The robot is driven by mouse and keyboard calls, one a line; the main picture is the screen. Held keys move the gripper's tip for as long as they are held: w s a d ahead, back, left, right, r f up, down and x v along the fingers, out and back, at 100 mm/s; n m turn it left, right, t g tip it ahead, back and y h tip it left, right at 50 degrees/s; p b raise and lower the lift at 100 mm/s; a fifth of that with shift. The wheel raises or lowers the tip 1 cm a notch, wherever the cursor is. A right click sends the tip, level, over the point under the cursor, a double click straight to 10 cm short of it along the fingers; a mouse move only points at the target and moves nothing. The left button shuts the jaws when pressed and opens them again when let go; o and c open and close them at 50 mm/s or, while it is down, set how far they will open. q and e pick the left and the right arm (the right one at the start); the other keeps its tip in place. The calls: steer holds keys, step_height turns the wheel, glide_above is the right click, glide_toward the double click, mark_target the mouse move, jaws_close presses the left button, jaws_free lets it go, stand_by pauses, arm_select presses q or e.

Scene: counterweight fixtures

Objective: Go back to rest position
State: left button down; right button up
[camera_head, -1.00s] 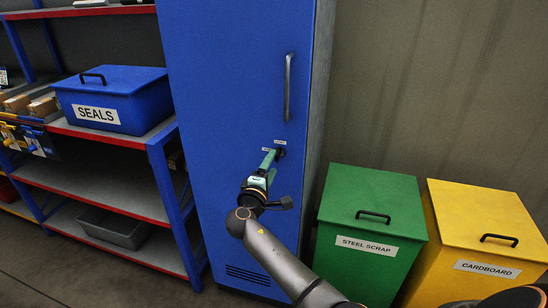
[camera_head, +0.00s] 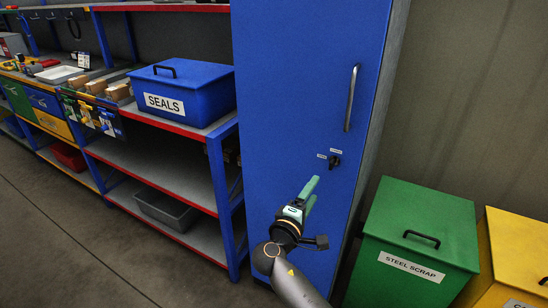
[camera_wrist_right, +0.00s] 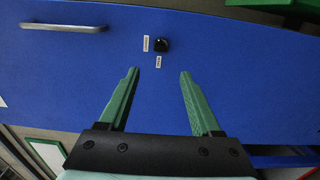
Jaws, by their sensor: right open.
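My right gripper (camera_head: 311,192) is open and empty in front of the tall blue cabinet (camera_head: 290,90). Its green fingers stand apart in the right wrist view (camera_wrist_right: 158,72), with nothing between them. The black knob (camera_head: 334,161) on the cabinet door has small white labels next to it. The knob also shows beyond the fingertips in the right wrist view (camera_wrist_right: 162,45), apart from them. The cabinet door looks closed. My left gripper does not show.
A vertical handle (camera_head: 352,98) is on the cabinet door. A green STEEL SCRAP bin (camera_head: 415,225) and a yellow bin (camera_head: 515,250) stand at right. Shelving at left holds a blue SEALS box (camera_head: 190,90) and a grey tray (camera_head: 165,210). Open floor lies at lower left.

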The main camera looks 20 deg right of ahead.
steer(key=s+a+f+g+y, duration=0.15)
steer(key=s+f+y, duration=0.25)
steer(key=f, duration=0.5)
steer(key=s+a+f+y, duration=0.3)
steer(key=s+f+y, duration=0.15)
steer(key=f, duration=0.55)
steer(key=s+a+f+m+y, duration=0.3)
steer(key=s+a+y, duration=0.1)
steer(key=s, duration=0.5)
steer(key=s+a+f+m+y, duration=0.2)
steer(key=s+a+m+y, duration=0.1)
steer(key=s, duration=0.6)
steer(key=shift+s+a+f+g+y+p, duration=0.3)
steer(key=shift+a+f+g+y+p, duration=0.05)
steer(key=shift+a+f+p, duration=0.1)
